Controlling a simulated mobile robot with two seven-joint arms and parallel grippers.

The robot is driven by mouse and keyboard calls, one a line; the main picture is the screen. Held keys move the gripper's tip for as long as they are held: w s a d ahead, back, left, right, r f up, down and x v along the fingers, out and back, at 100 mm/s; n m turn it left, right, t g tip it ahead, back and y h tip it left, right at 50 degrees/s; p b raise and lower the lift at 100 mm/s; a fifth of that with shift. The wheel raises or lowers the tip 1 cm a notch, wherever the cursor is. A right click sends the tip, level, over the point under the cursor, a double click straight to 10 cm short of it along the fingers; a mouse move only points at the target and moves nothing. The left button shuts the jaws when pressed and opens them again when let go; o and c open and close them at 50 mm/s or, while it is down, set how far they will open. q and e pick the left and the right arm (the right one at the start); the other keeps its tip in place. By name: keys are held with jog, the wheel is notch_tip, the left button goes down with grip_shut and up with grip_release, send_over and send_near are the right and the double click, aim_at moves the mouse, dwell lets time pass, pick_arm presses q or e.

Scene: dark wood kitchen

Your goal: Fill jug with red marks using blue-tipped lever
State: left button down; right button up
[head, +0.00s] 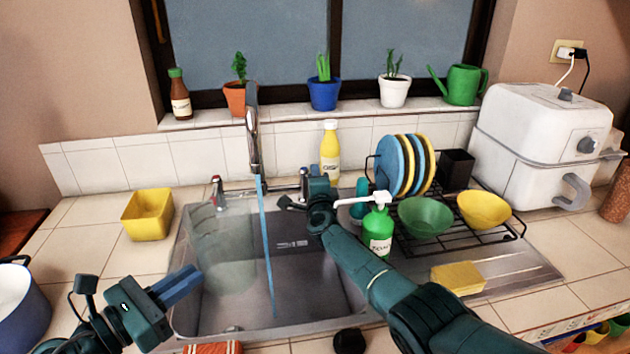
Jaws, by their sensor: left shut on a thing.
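A clear see-through jug (222,250) is in the left part of the sink; I cannot make out its red marks. My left gripper (194,279) is shut at the jug's left side, on what looks like the jug; the exact grip is unclear. Water (266,245) runs from the tall tap (253,130) down to the sink floor, and in the picture passes just right of the jug. The blue-tipped lever (304,178) is behind the sink, right of the tap. My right gripper (316,184) is at that lever, and its fingers are mostly hidden. A red-tipped lever (216,188) stands left of the tap.
A green soap bottle (377,232) stands beside my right arm. A dish rack (465,235) with plates and bowls is to the right, with a yellow sponge (458,277) in front. A yellow container (147,213) sits left of the sink (330,300). A yellow bottle (330,152) stands behind.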

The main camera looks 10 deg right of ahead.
grip_shut()
dwell(0.3)
jog(key=shift+d, duration=0.1)
jog(key=shift+w+d+n+y, duration=0.1)
jog(key=shift+n+y, duration=0.3)
jog(key=shift+y, duration=0.2)
jog(key=shift+w+d+n+y, duration=0.1)
jog(key=shift+n+y, duration=0.3)
jog(key=shift+y, duration=0.2)
grip_release()
jog(key=shift+s, duration=0.1)
